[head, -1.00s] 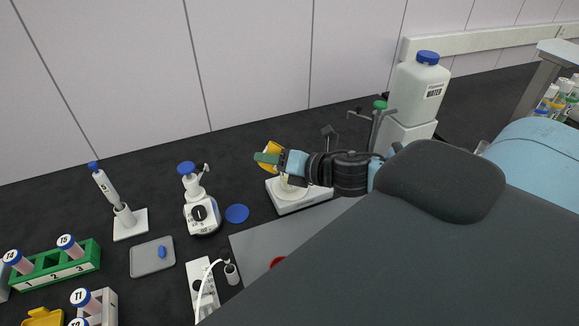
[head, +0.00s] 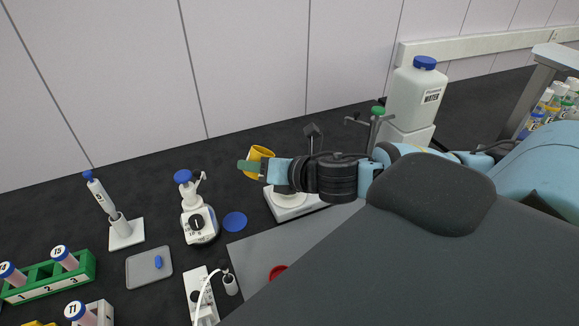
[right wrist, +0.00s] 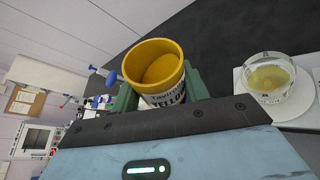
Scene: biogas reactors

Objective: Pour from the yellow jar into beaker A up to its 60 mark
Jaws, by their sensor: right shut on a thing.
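My right gripper (head: 258,166) is shut on the yellow jar (head: 262,153) and holds it in the air at the left side of the white scale (head: 293,211). In the right wrist view the jar (right wrist: 165,84) sits between the green fingers of the gripper (right wrist: 160,92). Its mouth is open, its label partly reads "YELLOW", and yellow shows inside. A glass beaker (right wrist: 268,78) with pale yellow liquid stands on a round white plate, to the right of the jar and apart from it. My left gripper is out of view.
A bottle-top dispenser (head: 197,222) and a blue disc (head: 234,222) lie left of the scale. A white water bottle (head: 417,92) stands behind my arm. A pipette stand (head: 125,233), a grey tray (head: 148,266) and a green rack (head: 80,273) are farther left.

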